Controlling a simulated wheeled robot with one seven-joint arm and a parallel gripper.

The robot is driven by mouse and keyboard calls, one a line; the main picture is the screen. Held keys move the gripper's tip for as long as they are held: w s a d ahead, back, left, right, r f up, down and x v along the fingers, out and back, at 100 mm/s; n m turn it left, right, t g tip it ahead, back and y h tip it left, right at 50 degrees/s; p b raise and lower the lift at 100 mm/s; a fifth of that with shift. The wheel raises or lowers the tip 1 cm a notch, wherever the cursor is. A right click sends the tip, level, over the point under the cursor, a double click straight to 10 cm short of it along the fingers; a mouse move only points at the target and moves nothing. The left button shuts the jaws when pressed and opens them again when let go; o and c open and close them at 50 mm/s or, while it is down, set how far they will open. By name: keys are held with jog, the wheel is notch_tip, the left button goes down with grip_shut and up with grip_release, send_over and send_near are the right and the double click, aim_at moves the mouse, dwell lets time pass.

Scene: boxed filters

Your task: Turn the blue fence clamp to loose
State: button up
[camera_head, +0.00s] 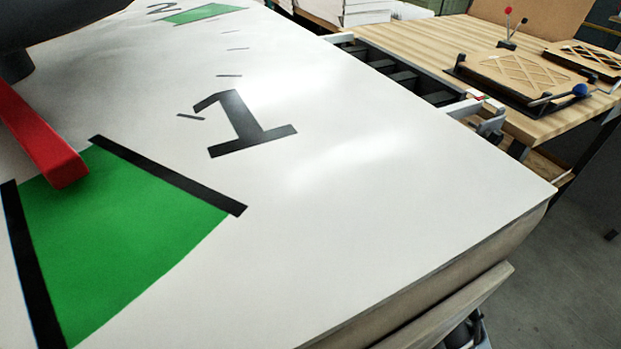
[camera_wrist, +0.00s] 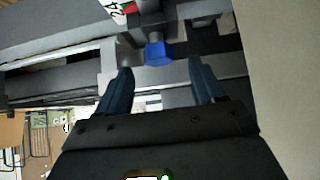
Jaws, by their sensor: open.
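In the wrist view, a small blue knob (camera_wrist: 158,53), which looks like the fence clamp, sits on a dark and grey metal rail assembly (camera_wrist: 75,55). My gripper (camera_wrist: 160,66) is open, with its two dark fingers spread to the left and right of the blue knob. The knob lies in line with the gap, at or just beyond the fingertips. I cannot tell whether either finger touches it. A small label with red, green and the number 24 (camera_wrist: 120,9) is above the knob. My gripper does not show clearly in the head view.
In the head view, a large white panel (camera_head: 400,185) with green patches, numerals and a red bar (camera_head: 38,135) fills the foreground. A wooden bench (camera_head: 440,50) behind holds lever fixtures, one with a blue ball (camera_head: 580,90). A pale surface (camera_wrist: 285,70) borders the wrist view's right.

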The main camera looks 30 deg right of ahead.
jog(key=shift+x, duration=1.5)
jog(key=shift+c, duration=0.2)
jog(key=c, duration=1)
